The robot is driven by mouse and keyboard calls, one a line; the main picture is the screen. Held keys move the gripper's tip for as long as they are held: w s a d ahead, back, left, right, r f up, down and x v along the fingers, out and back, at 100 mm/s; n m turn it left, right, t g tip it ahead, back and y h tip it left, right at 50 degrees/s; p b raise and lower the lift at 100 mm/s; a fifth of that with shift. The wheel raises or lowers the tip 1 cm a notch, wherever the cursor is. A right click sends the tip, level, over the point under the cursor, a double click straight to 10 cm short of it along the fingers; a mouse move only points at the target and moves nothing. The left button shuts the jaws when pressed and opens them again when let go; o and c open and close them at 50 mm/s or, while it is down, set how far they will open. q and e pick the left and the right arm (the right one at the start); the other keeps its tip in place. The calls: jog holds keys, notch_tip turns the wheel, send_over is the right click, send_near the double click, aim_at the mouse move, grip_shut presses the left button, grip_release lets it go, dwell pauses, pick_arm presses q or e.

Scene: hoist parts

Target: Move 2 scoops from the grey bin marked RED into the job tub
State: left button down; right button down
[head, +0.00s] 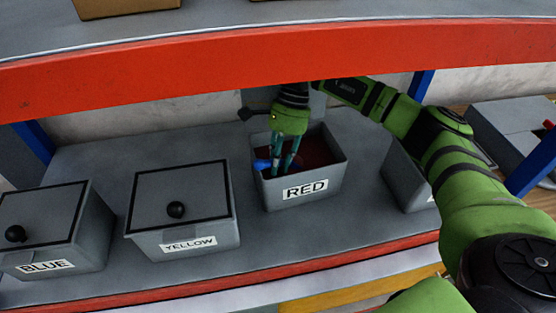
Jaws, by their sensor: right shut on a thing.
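The grey bin marked RED (330,192) stands open on the shelf, with dark red contents (318,150) inside. My right gripper (278,166) reaches down into this bin from above. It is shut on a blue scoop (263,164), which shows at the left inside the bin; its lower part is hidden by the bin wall. The job tub cannot be made out in this view. My left gripper is not in view.
Lidded grey bins marked YELLOW (220,232) and BLUE (92,238) stand to the left. Another grey bin (402,180) is partly hidden behind my right arm. An orange shelf beam (200,75) crosses above. A grey box (497,135) is at far right.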

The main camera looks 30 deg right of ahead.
jog(key=shift+s+d+f, duration=0.1)
jog(key=shift+d+f, duration=0.2)
jog(key=shift+f, duration=0.1)
jog(key=r+p, duration=0.1)
jog(key=r, duration=0.2)
jog(key=r+p, duration=0.2)
jog(key=r, duration=0.1)
jog(key=r+p, duration=0.1)
jog(key=r, duration=0.3)
jog(key=shift+w+r+p, duration=0.1)
jog(key=shift+w+p, duration=0.2)
jog(key=shift+p, duration=0.1)
jog(key=shift+s+a+r, duration=0.1)
jog(key=shift+r, duration=0.35)
